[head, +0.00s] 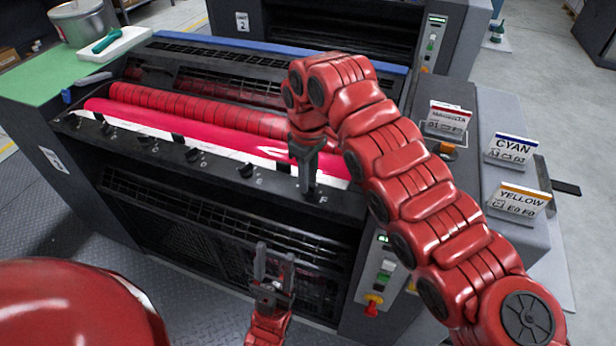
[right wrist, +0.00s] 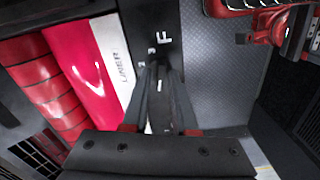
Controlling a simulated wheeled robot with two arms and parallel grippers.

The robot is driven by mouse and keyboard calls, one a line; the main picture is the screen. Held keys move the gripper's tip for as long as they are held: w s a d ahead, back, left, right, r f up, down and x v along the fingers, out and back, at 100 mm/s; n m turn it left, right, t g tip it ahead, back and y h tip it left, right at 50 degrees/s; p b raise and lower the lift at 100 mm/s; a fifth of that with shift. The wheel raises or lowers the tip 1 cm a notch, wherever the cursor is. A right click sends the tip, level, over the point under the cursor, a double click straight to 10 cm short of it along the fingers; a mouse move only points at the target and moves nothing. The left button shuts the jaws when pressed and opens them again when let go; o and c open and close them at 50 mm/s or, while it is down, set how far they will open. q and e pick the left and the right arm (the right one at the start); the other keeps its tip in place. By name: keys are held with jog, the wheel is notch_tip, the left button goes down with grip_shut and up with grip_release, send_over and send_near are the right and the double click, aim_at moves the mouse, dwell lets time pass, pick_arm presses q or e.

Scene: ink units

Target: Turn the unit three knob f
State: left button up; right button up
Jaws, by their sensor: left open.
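The unit in front of me (head: 90,165) has a row of black knobs along its front ledge, beside a magenta ink roller (head: 190,118). Knob e (head: 247,170) shows on the ledge. My right gripper (head: 308,188) reaches down to the ledge's right end, where knob f is hidden by its fingers. In the right wrist view, the letter F (right wrist: 165,39) is on the dark ledge just beyond my right fingertips (right wrist: 163,75). Whether the fingers touch or grip the knob cannot be told. My left gripper (head: 273,262) is open and empty, low in front of the unit's grille.
Magenta (head: 448,118), cyan (head: 512,150) and yellow (head: 518,200) cards stand at the right. A control panel with a red knob (head: 373,302) is on the front. Another unit stands behind.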

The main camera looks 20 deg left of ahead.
jog(key=shift+o, duration=0.9)
jog(key=shift+r, duration=0.1)
notch_tip(320, 180, up, 6)
jog(key=shift+b, duration=0.35)
notch_tip(320, 180, up, 11)
jog(key=p, duration=1.1)
